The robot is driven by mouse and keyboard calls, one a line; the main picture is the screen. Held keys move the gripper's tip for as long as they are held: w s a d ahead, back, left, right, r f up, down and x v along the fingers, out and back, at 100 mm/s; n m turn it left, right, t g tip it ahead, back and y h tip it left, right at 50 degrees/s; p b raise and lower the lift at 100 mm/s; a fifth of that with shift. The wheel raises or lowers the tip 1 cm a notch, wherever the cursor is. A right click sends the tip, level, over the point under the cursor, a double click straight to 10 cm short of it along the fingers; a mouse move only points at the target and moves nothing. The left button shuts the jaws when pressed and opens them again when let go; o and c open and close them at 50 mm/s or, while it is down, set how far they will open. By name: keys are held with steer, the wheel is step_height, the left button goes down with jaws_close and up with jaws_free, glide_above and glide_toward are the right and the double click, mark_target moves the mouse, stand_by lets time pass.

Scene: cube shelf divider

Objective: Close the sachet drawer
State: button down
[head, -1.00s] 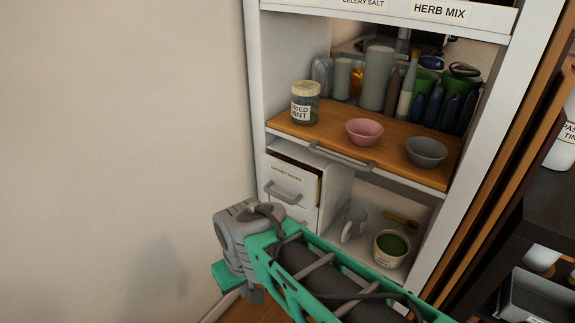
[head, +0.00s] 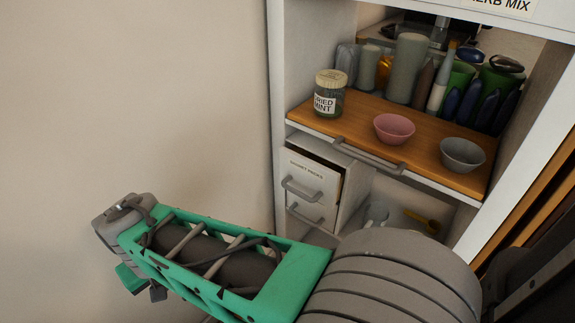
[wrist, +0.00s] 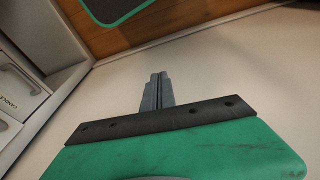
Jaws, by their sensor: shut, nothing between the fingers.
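The sachet drawer (head: 313,178) is the upper of two small white drawers at the left of the shelf unit in the head view. Its front carries a "sachet packs" label and a grey bar handle (head: 302,188). It stands partly pulled out, with its open top showing behind the front. My gripper's shut, empty fingers (wrist: 155,90) show in the wrist view, in front of the pale wall. They are apart from the drawers, which appear at the left edge there. In the head view my arm reaches left, away from the drawer; the fingertips cannot be made out.
A lower drawer (wrist: 8,106) with a "candle" label and a handle shows in the wrist view. Above the drawers, a wooden board (head: 365,115) holds a dried mint jar (head: 329,96), a pink bowl (head: 394,129) and a grey bowl (head: 462,154). A plain wall (head: 130,90) stands at the left.

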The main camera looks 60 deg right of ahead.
steer(key=s+d+r+m+g+h+p, duration=0.15)
steer(key=d+r+m+p, duration=0.3)
steer(key=d+m, duration=0.65)
steer(key=s+d+r+m+g+h+p, duration=0.1)
steer(key=d+r+m+g+h+p, duration=0.15)
steer(key=d+r+m, duration=0.6)
steer(key=s+d+r+m+g+p, duration=0.2)
steer(key=s+d+m+g+p, duration=0.1)
steer(key=s+d+m, duration=0.85)
steer(key=m+b, duration=0.3)
glide_toward(329, 181)
steer(key=f, duration=0.1)
steer(key=s+f, duration=0.1)
steer(key=f, duration=0.1)
steer(key=s+f, duration=0.1)
steer(key=shift+d+f, duration=0.15)
steer(key=shift+d, duration=0.65)
